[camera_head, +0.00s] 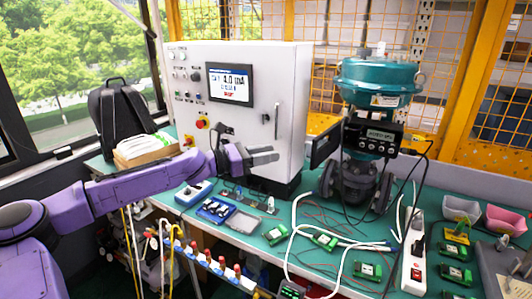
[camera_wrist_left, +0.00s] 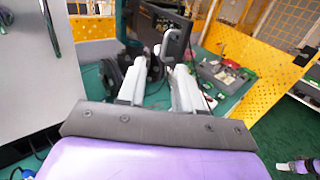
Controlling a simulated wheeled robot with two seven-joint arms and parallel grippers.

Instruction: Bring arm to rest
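My left arm comes in from the left in the head view, and its gripper (camera_head: 264,156) hangs in front of the white control cabinet (camera_head: 185,90), above the bench. In the left wrist view, the two pale fingers of this gripper (camera_wrist_left: 160,68) stand apart with nothing held between them. The teal valve with its black positioner (camera_head: 376,138) stands to the right of the gripper, apart from it. A small purple and pale piece, which looks like my right arm's end (camera_wrist_left: 298,165), shows at the lower right edge of the left wrist view; its fingers are too small to read.
The green bench (camera_head: 240,240) carries a blue meter (camera_head: 194,193), a tool tray (camera_head: 216,210), loose cables, several green terminal boards and a white power strip (camera_head: 414,262). A black backpack (camera_head: 120,115) stands at the left. Yellow mesh fencing (camera_head: 455,75) closes the back.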

